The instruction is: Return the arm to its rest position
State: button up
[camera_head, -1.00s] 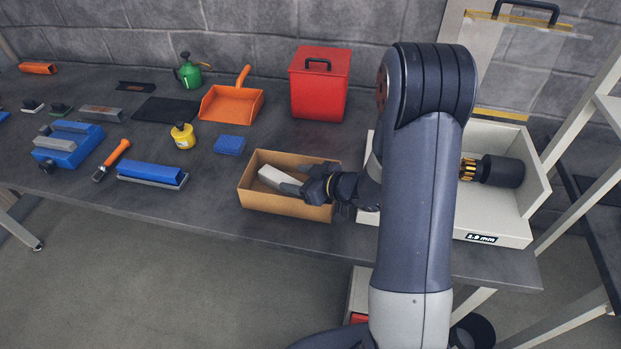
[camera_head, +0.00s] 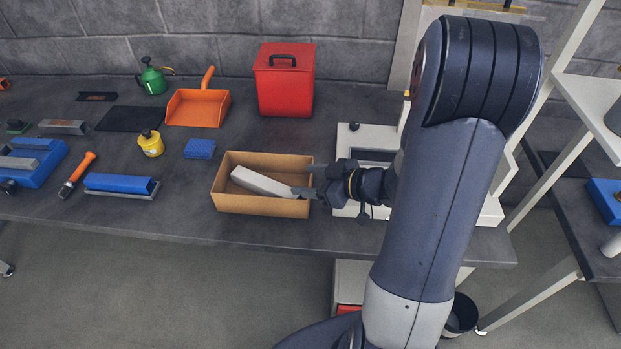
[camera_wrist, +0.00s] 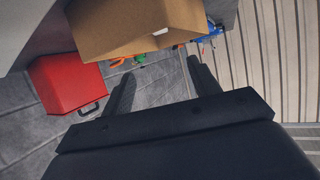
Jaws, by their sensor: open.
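My gripper (camera_head: 308,180) is open, with its fingers at the right end of a cardboard box (camera_head: 262,206) on the bench. A pale grey block (camera_head: 262,183) lies tilted inside the box, its right end close to the fingertips; I cannot tell whether they touch it. In the wrist view the two fingers of my gripper (camera_wrist: 160,80) stand apart with nothing between them. The box (camera_wrist: 130,25) shows beyond them at the top, with only a small pale patch of its inside visible. My arm hides part of the bench and of the white unit behind it.
A white unit (camera_head: 490,212) stands right of the box, partly behind my arm. A red bin (camera_head: 284,85) is behind the box; an orange dustpan (camera_head: 198,107), yellow can (camera_head: 151,144) and blue block (camera_head: 200,149) are left. A shelf rack (camera_head: 590,100) stands at the right.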

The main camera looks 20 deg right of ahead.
aim_at(273, 186)
jog(key=shift+w, duration=0.1)
dwell(0.4)
jog(key=x, duration=1.2)
